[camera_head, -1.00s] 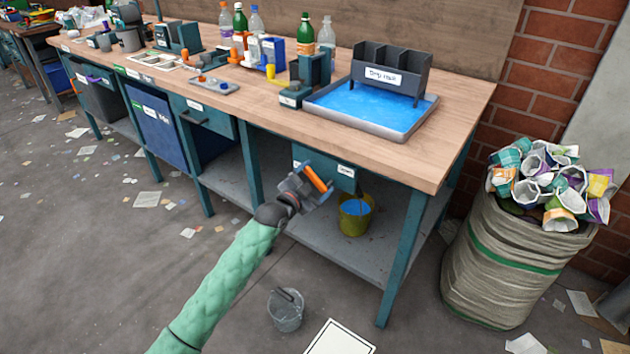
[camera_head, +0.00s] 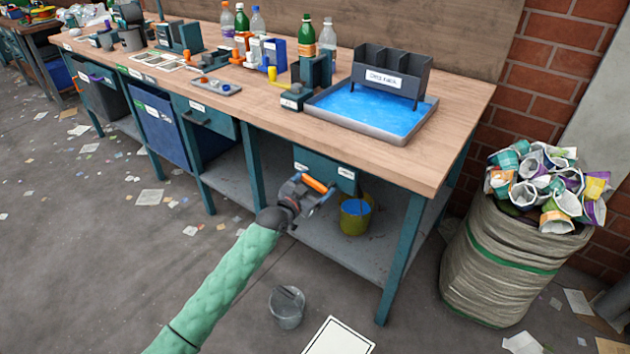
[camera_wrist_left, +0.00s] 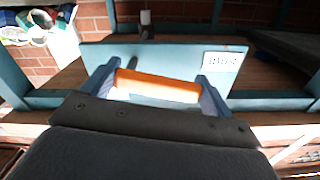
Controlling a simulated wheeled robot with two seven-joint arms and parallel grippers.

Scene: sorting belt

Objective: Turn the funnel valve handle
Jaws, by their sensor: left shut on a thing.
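The valve handle is an orange bar (camera_head: 314,184) in front of the teal panel (camera_head: 312,161) under the bench. My left gripper (camera_head: 317,189) is at this bar, its blue-grey fingers on either side. In the left wrist view the orange bar (camera_wrist_left: 158,86) spans between the two fingers, and the gripper is shut on it. Behind it is the teal panel (camera_wrist_left: 180,60) with a white label. The funnel itself cannot be made out. My right gripper is not in view.
A yellow bucket (camera_head: 356,222) with blue contents stands on the lower shelf just right of my gripper. A blue-filled tray (camera_head: 350,128) is on the bench above. A grey bucket (camera_head: 287,312) is on the floor. A sack of crushed cups (camera_head: 495,265) stands right.

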